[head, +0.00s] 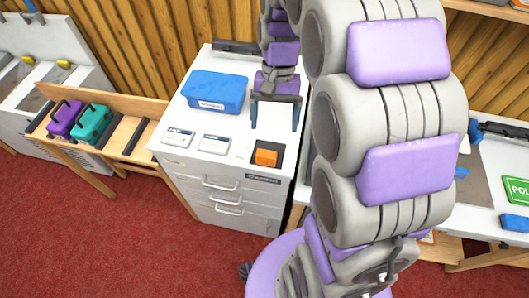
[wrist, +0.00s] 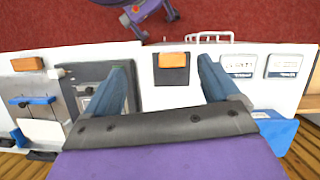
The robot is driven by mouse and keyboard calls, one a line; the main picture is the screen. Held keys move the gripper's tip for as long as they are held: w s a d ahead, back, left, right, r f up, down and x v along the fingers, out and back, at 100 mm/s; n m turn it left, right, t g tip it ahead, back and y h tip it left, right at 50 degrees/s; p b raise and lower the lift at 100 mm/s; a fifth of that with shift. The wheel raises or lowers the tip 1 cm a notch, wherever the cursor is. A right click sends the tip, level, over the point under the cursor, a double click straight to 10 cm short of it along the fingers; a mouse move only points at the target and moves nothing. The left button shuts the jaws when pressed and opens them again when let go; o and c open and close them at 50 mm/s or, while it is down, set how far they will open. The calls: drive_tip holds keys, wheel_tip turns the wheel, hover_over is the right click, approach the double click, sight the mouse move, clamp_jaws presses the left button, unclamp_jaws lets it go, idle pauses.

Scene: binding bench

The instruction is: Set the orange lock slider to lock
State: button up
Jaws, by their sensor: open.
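The orange lock slider (head: 267,156) is a small block on a dark plate (head: 276,150) at the front right of the white cabinet top (head: 195,106). In the wrist view the slider (wrist: 171,60) shows on its plate (wrist: 171,77), ahead of my fingers. My gripper (head: 274,121) is open and empty over the cabinet top, farther back than the slider and apart from it. In the wrist view its two blue fingers (wrist: 163,70) stand wide on either side of the plate. Lettering at the slider is too small to read.
A blue lidded box (head: 215,92) stands on the cabinet, left of my gripper. Two white labelled plates (head: 177,138) (head: 213,144) lie left of the slider. Purple (head: 66,118) and teal (head: 92,124) cases sit on a wooden bench at left. Another bench (head: 488,170) stands at right.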

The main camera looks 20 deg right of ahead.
sight(267, 151)
drive_tip(key=w+d+f+m, duration=0.1)
drive_tip(key=w+d+f, duration=0.1)
drive_tip(key=w, duration=0.5)
drive_tip(key=shift+m+g+y, duration=0.3)
drive_tip(key=b+x, duration=0.3)
drive_tip(key=x, duration=1.4)
drive_tip(key=shift+a+f, duration=0.15)
drive_tip(key=shift+f, duration=0.15)
drive_tip(key=shift+w, duration=0.1)
drive_tip(key=c, duration=1.4)
drive_tip(key=shift+w+d+r+p, duration=0.1)
drive_tip(key=shift+w+d+p, duration=0.4)
drive_tip(key=shift+w, duration=0.45)
drive_tip(key=shift+w+d+p, duration=0.35)
drive_tip(key=shift+w+d, duration=0.25)
drive_tip(key=shift+w, duration=0.35)
